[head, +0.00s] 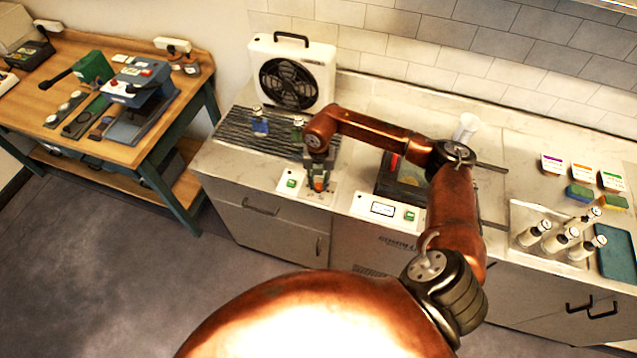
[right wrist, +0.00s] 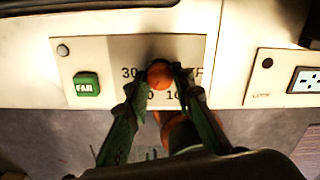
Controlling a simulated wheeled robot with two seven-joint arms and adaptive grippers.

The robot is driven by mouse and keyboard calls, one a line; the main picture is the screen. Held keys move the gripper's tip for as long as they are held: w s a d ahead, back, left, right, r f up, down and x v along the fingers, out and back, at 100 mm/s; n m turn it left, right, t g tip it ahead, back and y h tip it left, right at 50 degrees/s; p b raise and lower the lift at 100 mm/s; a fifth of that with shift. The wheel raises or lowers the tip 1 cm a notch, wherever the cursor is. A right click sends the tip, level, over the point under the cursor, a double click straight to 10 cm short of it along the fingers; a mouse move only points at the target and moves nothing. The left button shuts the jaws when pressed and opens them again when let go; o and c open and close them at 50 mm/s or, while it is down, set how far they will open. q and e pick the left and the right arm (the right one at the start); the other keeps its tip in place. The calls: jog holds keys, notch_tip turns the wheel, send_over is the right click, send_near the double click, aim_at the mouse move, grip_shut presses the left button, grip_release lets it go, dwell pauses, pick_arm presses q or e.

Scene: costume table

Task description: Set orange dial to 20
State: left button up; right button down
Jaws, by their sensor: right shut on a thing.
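The orange dial (right wrist: 160,75) sits on a pale panel (right wrist: 110,52) with printed numbers around it. In the right wrist view parts of "30" and "10" can be read; other marks are hidden by the fingers. I cannot tell which number the dial points to. My right gripper (right wrist: 161,85) is shut on the dial, one finger on each side. In the head view the dial (head: 319,185) shows small below my right gripper (head: 318,178), at the counter's front. My left gripper is in neither view.
A green FAN button (right wrist: 87,84) is left of the dial. A white fan (head: 292,75) stands behind on the counter. A panel with a small display (head: 382,209) is to the right. Bottles (head: 560,241) stand farther right.

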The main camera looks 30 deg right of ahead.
aim_at(318, 185)
jog(key=c, duration=1.7)
grip_release()
jog(key=shift+o, duration=0.2)
jog(key=shift+r, duration=0.1)
notch_tip(318, 185, up, 12)
jog(key=shift+a, duration=0.1)
